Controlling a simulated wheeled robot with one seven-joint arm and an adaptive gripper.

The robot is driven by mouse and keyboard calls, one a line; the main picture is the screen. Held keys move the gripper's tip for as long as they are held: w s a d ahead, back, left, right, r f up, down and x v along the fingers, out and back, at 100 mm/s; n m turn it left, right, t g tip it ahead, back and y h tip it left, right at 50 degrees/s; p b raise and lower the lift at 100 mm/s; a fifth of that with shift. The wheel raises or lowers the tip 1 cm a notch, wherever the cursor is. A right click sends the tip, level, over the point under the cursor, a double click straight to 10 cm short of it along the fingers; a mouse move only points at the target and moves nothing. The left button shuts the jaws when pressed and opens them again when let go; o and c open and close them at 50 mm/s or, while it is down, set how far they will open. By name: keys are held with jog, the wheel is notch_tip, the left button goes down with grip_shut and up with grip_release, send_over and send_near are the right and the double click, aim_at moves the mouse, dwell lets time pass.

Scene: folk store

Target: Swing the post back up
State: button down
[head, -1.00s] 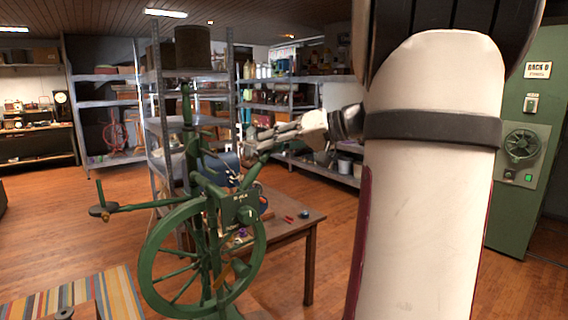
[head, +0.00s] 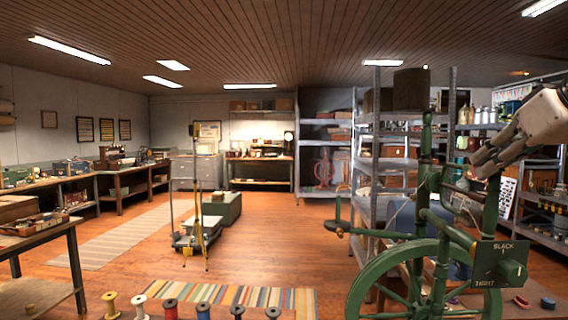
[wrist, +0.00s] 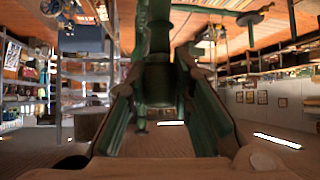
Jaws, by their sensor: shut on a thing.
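A green spinning wheel stands at the right of the head view, with its large spoked wheel (head: 372,268) cut off by the bottom edge. A green post (head: 490,208) rises from the box with the marked knob (head: 512,270) and looks close to upright. My gripper (head: 484,160) reaches in from the right edge and is shut on the upper part of this post. In the wrist view, which is upside down, the green post (wrist: 157,82) lies between the two fingers of my gripper (wrist: 160,88). The fingers hide part of it.
A taller green upright (head: 426,150) stands just left of the held post. A side arm with a small disc (head: 338,227) points left. Metal shelves (head: 388,160) stand behind. A striped rug (head: 235,298) and open floor lie left; spools (head: 170,308) line the bottom edge.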

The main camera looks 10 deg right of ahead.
jog(key=shift+w+a+f, duration=0.1)
jog(key=shift+a, duration=0.2)
jog(key=c, duration=1.4)
grip_release()
jog(key=v, duration=1.2)
jog(key=shift+a, duration=0.15)
